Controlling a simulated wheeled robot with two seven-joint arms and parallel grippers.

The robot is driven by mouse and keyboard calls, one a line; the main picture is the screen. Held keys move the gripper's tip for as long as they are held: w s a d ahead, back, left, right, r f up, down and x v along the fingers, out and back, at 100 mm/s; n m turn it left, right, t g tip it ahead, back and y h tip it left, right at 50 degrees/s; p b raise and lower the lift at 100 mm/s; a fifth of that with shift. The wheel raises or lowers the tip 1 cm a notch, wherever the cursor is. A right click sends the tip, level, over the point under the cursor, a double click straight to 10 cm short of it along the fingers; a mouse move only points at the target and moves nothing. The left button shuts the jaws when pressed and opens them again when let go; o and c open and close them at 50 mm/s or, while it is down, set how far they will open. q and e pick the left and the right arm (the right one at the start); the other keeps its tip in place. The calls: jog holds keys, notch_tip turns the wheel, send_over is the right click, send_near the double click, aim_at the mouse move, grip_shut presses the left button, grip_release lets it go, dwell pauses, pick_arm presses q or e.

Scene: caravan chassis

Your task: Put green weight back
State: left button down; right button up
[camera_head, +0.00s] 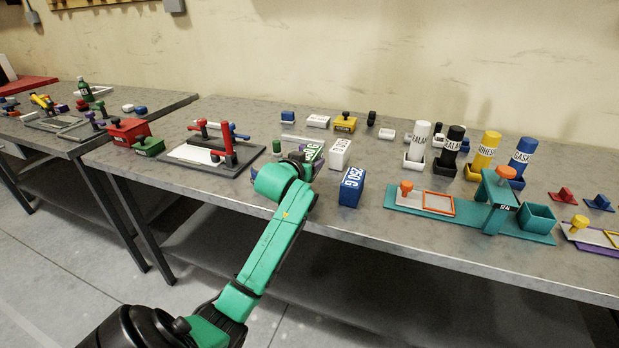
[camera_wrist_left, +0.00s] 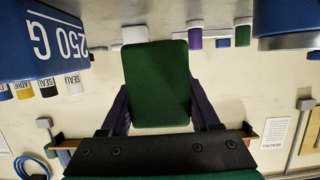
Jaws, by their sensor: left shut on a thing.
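The green weight (camera_head: 313,152) is a block with white lettering on its face, partly hidden behind my left arm in the head view. My left gripper (camera_head: 297,158) is shut on it. In the left wrist view the green weight (camera_wrist_left: 157,85) fills the space between the two dark fingers. A white weight (camera_head: 340,153) stands just right of it. The blue 250 G weight (camera_head: 352,187) stands nearer the front edge; it also shows at the upper left of the left wrist view (camera_wrist_left: 40,40). Whether the green weight touches the table is hidden. My right gripper is not in view.
A grey tray with a red-handled frame (camera_head: 230,140) lies to the left. A teal fixture (camera_head: 430,208) stands on the right, with several labelled tubes behind it, one being yellow (camera_head: 484,152). Small blocks, including a yellow one (camera_head: 345,122), line the back. Bare table lies between blue weight and fixture.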

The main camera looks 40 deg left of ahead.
pick_arm(q)
notch_tip(320, 180, down, 5)
jog(key=shift+r, duration=0.1)
jog(key=shift+c, duration=0.6)
grip_release()
jog(key=shift+s+d, duration=0.1)
jog(key=v, duration=1.2)
jog(key=shift+b, duration=0.35)
